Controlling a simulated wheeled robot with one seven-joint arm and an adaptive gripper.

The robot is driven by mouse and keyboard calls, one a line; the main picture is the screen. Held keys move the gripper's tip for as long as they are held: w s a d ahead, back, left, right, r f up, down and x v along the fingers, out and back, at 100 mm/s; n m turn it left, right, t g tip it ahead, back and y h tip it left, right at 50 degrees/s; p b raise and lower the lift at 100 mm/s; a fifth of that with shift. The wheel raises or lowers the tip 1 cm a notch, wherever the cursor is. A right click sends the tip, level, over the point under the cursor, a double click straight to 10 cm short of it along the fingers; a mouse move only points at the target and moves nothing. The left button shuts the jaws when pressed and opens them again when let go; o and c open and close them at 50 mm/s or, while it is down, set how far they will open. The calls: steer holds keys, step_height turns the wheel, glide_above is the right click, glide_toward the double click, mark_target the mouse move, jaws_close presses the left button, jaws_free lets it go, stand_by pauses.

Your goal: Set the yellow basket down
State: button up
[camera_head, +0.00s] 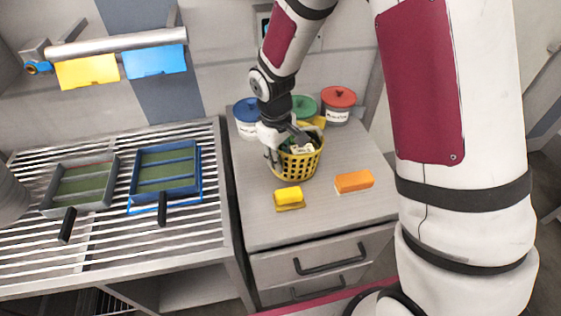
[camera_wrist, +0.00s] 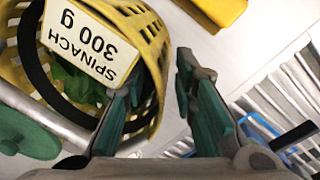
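The yellow basket (camera_head: 305,166) appears to stand upright on the grey counter (camera_head: 255,215), with green leaves and a white label inside. My gripper (camera_head: 285,142) is at the basket's left rim in the head view. In the wrist view my gripper (camera_wrist: 160,68) has its fingers apart, the left one over the basket's inside and the right one outside it. A gap shows beside the basket wall.
Blue (camera_head: 247,112), green (camera_head: 304,107) and red-lidded (camera_head: 338,100) jars stand behind the basket. Yellow (camera_head: 289,196) and orange (camera_head: 354,181) sponges lie in front. A slatted rack (camera_head: 105,240) with grey (camera_head: 82,183) and blue (camera_head: 166,170) trays is left. The counter's front is clear.

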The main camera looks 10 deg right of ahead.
step_height(320, 180, up, 10)
steer(key=s+d+r+m+t, duration=0.25)
steer(key=s+d+r, duration=0.25)
steer(key=s+r, duration=0.55)
steer(key=s+d+r+m+t, duration=0.1)
steer(key=s+r+m, duration=0.1)
steer(key=s, duration=0.4)
steer(key=s+d+r+m+t, duration=0.1)
steer(key=s+r+m, duration=0.1)
steer(key=s, duration=0.4)
steer(key=shift+s+d+r+m+y, duration=0.3)
steer(key=shift+r+m+y, duration=0.1)
steer(key=shift+r, duration=0.45)
steer(key=shift+a, duration=0.1)
